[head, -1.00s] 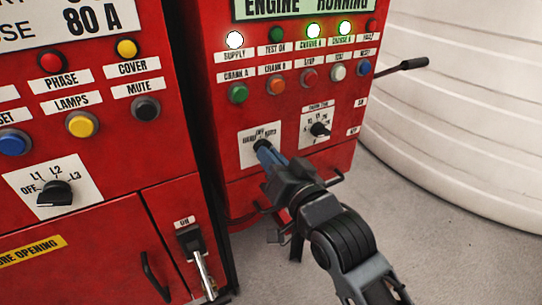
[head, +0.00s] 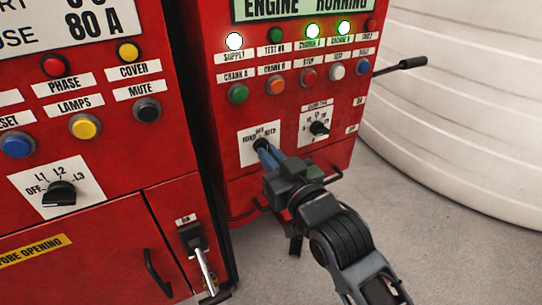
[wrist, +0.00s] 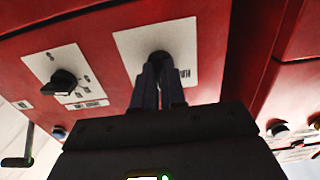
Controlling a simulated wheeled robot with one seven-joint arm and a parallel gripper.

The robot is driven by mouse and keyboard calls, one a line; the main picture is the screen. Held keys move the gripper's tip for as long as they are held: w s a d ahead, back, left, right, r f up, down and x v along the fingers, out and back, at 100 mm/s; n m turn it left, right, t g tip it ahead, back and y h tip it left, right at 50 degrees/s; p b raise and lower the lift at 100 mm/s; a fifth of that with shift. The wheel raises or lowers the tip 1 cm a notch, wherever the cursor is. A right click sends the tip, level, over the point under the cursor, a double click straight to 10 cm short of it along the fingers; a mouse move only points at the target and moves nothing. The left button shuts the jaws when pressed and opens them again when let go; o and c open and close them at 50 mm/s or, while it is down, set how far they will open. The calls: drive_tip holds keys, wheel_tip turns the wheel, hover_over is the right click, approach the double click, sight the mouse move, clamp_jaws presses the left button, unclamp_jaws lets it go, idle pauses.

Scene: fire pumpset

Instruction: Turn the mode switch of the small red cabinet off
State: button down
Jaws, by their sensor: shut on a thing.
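The small red cabinet (head: 222,75) stands right of the big one, under an "ENGINE RUNNING" display. Its mode switch (head: 260,144) is a black knob on a white plate with small lettering, low on the front. My gripper (head: 262,150) reaches it from the lower right, its blue-grey fingers shut on the knob. The wrist view shows the two fingertips (wrist: 159,70) close together at the mode switch (wrist: 160,55). The fingers hide most of the knob, so its pointing direction cannot be told.
A second rotary switch (head: 319,128) sits just right of the mode switch. Buttons and lit lamps (head: 313,31) line the panel above. The large red cabinet (head: 110,190) with a lever (head: 203,268) stands close on the left. A white tank (head: 460,120) is at right.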

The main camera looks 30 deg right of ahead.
drive_tip(key=c, duration=1.2)
unclamp_jaws()
drive_tip(key=s+b, duration=0.1)
drive_tip(key=s, duration=0.7)
drive_tip(key=shift+w, duration=0.1)
